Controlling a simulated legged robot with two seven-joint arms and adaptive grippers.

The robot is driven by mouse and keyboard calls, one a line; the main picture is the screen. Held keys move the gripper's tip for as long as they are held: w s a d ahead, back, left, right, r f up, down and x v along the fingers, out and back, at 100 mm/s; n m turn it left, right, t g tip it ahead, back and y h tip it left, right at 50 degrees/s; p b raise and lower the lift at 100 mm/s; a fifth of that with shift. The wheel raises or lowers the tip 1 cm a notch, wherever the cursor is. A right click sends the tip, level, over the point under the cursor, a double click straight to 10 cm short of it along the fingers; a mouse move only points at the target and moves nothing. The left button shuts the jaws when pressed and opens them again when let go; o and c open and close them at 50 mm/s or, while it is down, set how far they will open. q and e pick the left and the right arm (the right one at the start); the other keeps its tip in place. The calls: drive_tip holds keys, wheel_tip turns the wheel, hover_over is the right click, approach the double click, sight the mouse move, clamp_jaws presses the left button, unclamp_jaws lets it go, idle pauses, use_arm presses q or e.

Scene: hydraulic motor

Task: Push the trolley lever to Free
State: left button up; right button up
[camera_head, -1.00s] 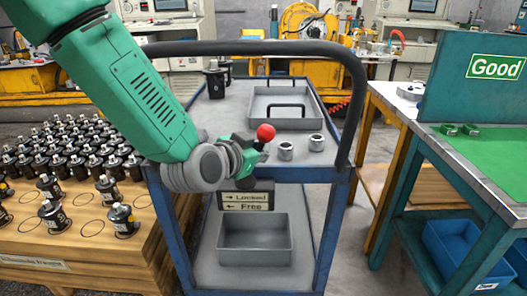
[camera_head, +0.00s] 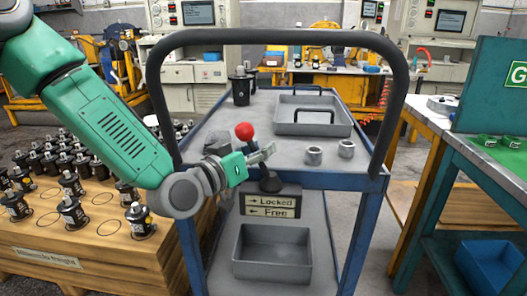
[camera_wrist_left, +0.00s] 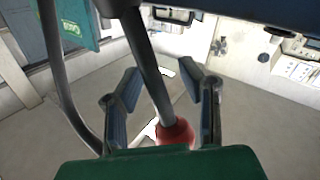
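The trolley lever has a red ball knob (camera_head: 244,131) and a dark base (camera_head: 270,183) on the front of the blue-framed trolley (camera_head: 330,178). A label (camera_head: 270,206) below reads Locked with a right arrow and Free with a left arrow. My left gripper (camera_head: 262,154) is at the lever, just below the knob. In the left wrist view the dark shaft (camera_wrist_left: 152,75) and red knob (camera_wrist_left: 175,134) lie between its spread fingers. My right gripper is not in view.
A black handle frame (camera_head: 275,37) arches over the trolley. Its top holds a grey tray (camera_head: 313,128), two metal rings and black parts. A grey bin (camera_head: 272,254) sits on the lower shelf.

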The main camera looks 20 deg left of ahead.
use_arm(q)
drive_tip(key=shift+s+r, duration=0.15)
drive_tip(key=shift+r, duration=0.15)
drive_tip(key=v, duration=0.7)
drive_tip(key=shift+s+f, duration=0.15)
